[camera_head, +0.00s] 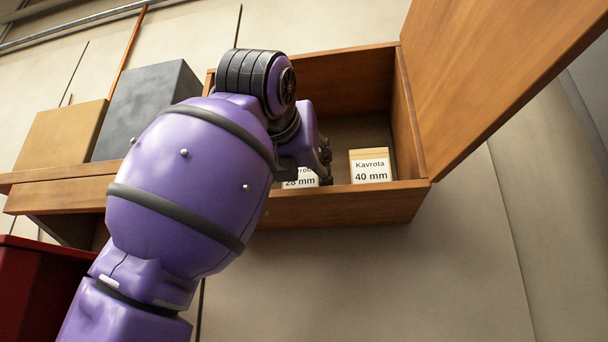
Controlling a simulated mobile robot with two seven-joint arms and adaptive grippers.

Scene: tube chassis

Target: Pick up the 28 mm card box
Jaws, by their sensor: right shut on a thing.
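The 28 mm card box (301,181) is inside an open wooden cabinet (352,207), low near the front edge. Only its white label reading "28 mm" shows clearly; its upper part is hidden behind my right gripper. My right gripper (322,160) reaches into the cabinet and is shut on the 28 mm card box. The arm and wrist hide most of the fingers. My left gripper is not in view.
A second card box labelled "Kavrota 40 mm" (370,167) stands just right of it. The cabinet's door (490,60) is swung open at the right. A grey box (143,107) and a tan box (58,138) stand left. A red container (38,295) is at lower left.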

